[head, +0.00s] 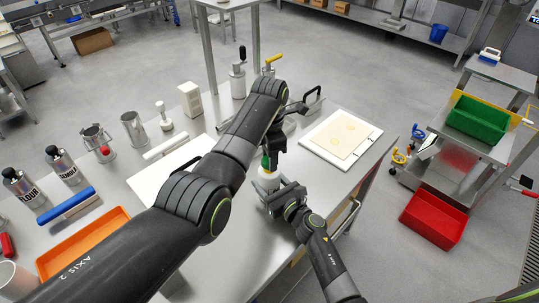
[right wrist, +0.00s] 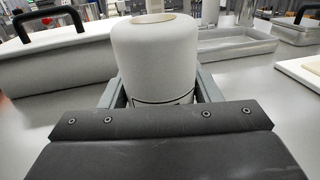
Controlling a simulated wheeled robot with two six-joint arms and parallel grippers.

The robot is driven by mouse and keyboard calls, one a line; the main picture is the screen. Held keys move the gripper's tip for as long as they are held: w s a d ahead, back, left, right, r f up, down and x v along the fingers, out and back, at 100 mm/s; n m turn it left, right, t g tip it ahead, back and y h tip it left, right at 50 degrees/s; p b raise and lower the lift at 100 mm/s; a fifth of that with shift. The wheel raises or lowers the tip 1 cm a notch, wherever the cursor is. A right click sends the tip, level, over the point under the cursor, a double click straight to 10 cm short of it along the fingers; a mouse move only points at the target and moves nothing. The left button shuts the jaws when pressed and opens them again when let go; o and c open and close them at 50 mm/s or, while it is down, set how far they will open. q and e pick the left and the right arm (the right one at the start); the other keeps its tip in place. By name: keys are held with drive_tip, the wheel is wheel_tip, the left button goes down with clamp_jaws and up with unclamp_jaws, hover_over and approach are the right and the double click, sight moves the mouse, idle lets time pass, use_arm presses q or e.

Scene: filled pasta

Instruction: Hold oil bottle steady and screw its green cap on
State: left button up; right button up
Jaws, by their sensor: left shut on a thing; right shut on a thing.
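The white oil bottle (head: 268,181) stands upright near the front edge of the steel table. My right gripper (head: 279,192) is shut around its body. In the right wrist view the bottle (right wrist: 156,58) sits between the two fingers, with a tan round patch on its top. My left gripper (head: 270,152) points down above the bottle and is shut on the green cap (head: 265,163). The cap is right over the bottle's top, partly hidden by the fingers. I cannot tell whether cap and bottle touch. The cap is not in the right wrist view.
A white board (head: 364,146) with a pasta sheet lies on the right of the steel table (head: 240,240). Another white board (head: 150,184) lies behind my left arm. Shakers, metal cups, an orange tray (head: 84,243) and a blue-handled tool (head: 66,204) stand left.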

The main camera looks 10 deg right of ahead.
use_arm(q)
drive_tip(key=shift+f, duration=0.1)
drive_tip(key=shift+f+n, duration=0.25)
drive_tip(key=shift+n, duration=0.5)
drive_tip(key=shift+f+n, duration=0.25)
drive_tip(key=shift+n, duration=0.5)
use_arm(e)
clamp_jaws()
use_arm(q)
drive_tip(key=m, duration=0.9)
drive_tip(key=shift+w+m, duration=0.15)
drive_tip(key=shift+m, duration=0.25)
drive_tip(key=o, duration=0.9)
